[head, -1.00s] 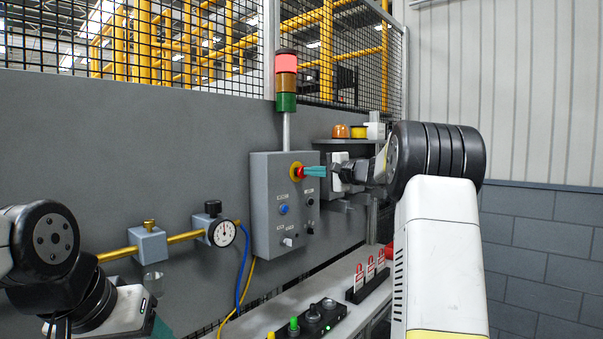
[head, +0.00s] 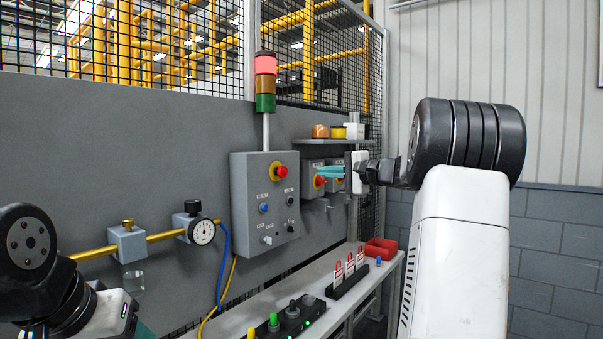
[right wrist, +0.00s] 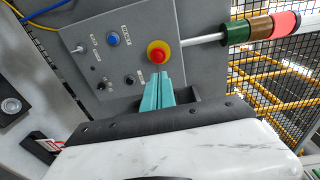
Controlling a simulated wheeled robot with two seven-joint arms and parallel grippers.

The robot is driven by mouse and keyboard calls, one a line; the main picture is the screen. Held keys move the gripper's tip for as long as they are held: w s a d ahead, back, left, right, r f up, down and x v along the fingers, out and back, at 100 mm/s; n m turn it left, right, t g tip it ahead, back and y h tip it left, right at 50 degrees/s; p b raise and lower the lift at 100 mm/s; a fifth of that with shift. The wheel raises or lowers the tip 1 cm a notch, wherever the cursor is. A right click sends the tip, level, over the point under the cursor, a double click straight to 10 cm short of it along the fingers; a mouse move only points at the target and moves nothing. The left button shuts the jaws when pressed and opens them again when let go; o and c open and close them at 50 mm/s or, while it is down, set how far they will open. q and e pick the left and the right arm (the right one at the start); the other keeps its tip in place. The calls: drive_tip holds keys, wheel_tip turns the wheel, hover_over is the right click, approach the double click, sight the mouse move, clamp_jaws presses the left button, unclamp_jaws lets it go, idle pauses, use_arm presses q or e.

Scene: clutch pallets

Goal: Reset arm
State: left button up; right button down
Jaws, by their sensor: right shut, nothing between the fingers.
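My right gripper (head: 320,172) has teal fingers that are shut with nothing between them. It is in the air to the right of the grey control box (head: 240,200), apart from it. The box carries a red emergency-stop button on a yellow ring (head: 281,171), a blue button (head: 264,208) and small knobs. In the right wrist view the shut fingers (right wrist: 158,92) point toward the red button (right wrist: 159,54), with the box (right wrist: 85,30) behind. My left arm shows at the lower left of the head view; its fingertips are out of frame.
A signal tower (head: 265,84) with its red section bright stands above the box. A gauge (head: 202,231) sits on a brass pipe at left. A bench (head: 232,318) below holds a button strip (head: 300,316), red tags (head: 350,264) and a red bin (head: 381,249). A shelf (head: 316,142) is behind.

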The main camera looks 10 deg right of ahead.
drive_tip(key=shift+s, duration=0.1)
drive_tip(key=s+a+f+n+g+h, duration=0.1)
drive_tip(key=s+a+f+n+g, duration=0.3)
drive_tip(key=s+a, duration=0.5)
drive_tip(key=s+a+f+n+g+h, duration=0.1)
drive_tip(key=s+a+f+n+g, duration=0.15)
drive_tip(key=s+a+f, duration=0.6)
drive_tip(key=s+d+f+n+h, duration=0.1)
drive_tip(key=s+f+h, duration=0.1)
drive_tip(key=s, duration=0.4)
drive_tip(key=s+d+f+n+g+h, duration=0.1)
drive_tip(key=s+f+n+h, duration=0.1)
drive_tip(key=s, duration=0.4)
drive_tip(key=s+d+f+n+h, duration=0.1)
drive_tip(key=s+f+n, duration=0.1)
drive_tip(key=s+f, duration=0.2)
drive_tip(key=s, duration=0.3)
drive_tip(key=shift+d+h, duration=0.4)
